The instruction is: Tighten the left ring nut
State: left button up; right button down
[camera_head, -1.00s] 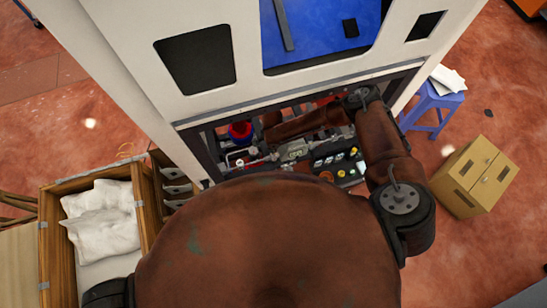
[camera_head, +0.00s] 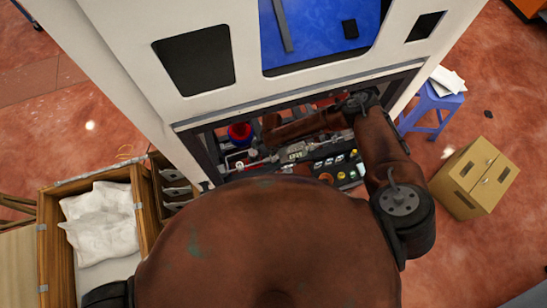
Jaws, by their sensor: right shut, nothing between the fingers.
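The dispenser is a white cabinet (camera_head: 290,85) with an open lower bay. My right arm reaches into this bay from the right. My right gripper (camera_head: 265,158) is small and partly lost among grey and red parts; it is shut and empty. The left ring nut cannot be picked out clearly at this size. A round red part with blue (camera_head: 239,133) sits at the left of the bay, above and left of the gripper. My brown body hides the bay's lower edge. My left gripper is out of view.
A wooden crate (camera_head: 141,205) with white bags (camera_head: 102,222) stands at the left. A blue stool (camera_head: 432,108) with white sheets (camera_head: 448,79) and a cardboard box (camera_head: 474,176) stand at the right. The bay's frame closely surrounds my right forearm.

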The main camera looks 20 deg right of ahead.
aim_at(274, 159)
jog(key=shift+f+b, duration=0.55)
jog(key=shift+f, duration=0.5)
dwell(0.6)
jog(key=shift+s+f+p, duration=0.15)
jog(key=shift+s+p, duration=0.75)
jog(key=shift+p, duration=0.3)
dwell(1.6)
jog(key=shift+d, duration=0.1)
jog(key=shift+w+r+p, duration=0.3)
jog(key=shift+r+p, duration=0.45)
jog(key=shift+p, duration=0.1)
notch_tip(274, 159, up, 6)
jog(key=p, duration=0.6)
jog(key=shift+p, duration=0.4)
dwell(0.3)
